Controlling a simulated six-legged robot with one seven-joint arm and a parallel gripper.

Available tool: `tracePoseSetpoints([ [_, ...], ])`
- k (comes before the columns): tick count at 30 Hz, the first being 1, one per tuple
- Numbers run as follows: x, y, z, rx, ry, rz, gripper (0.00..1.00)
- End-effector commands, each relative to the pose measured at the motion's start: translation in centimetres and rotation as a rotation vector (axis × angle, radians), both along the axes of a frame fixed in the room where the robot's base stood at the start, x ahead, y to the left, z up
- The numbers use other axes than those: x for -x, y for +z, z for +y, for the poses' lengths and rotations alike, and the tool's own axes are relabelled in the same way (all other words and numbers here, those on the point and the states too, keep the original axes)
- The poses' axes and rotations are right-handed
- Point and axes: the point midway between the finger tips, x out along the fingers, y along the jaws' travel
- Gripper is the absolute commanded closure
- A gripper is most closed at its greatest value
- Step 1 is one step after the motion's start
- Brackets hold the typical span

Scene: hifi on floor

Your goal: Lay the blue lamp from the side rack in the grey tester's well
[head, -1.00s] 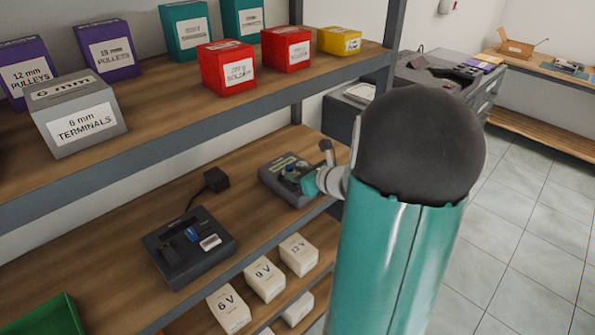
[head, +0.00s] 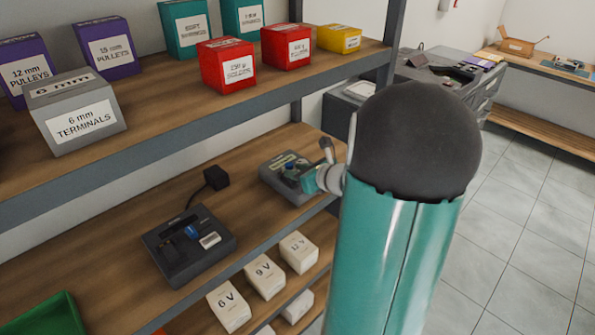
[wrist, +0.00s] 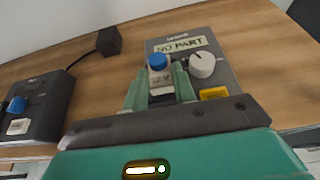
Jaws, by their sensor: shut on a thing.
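My gripper (wrist: 160,88) is shut on a blue lamp (wrist: 157,62), with a blue cap above a pale body that carries a label seeming to read 12 V. It is held upright between the two teal fingers. Behind and around it is the grey tester (wrist: 223,75), with a display reading NO PART and a white knob. The fingers hide the well, so I cannot tell whether the lamp touches it. In the head view the tester (head: 275,180) sits at the shelf's right end, with my gripper (head: 308,180) over its right side.
A dark box (head: 175,258) with a blue part and white label stands left on the shelf, wired to a black block (head: 216,178). It also shows in the wrist view (wrist: 40,100). White 6 V, 9 V and 12 V boxes (head: 265,275) sit below. Bare wood lies between both devices.

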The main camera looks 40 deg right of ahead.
Motion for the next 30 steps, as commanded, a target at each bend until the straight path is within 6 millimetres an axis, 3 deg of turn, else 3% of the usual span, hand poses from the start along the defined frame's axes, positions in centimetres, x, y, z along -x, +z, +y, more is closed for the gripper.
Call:
tracePoseSetpoints([
  [30,-0.01,-0.64,0.05,0.000,0.000,0.000,0.95],
])
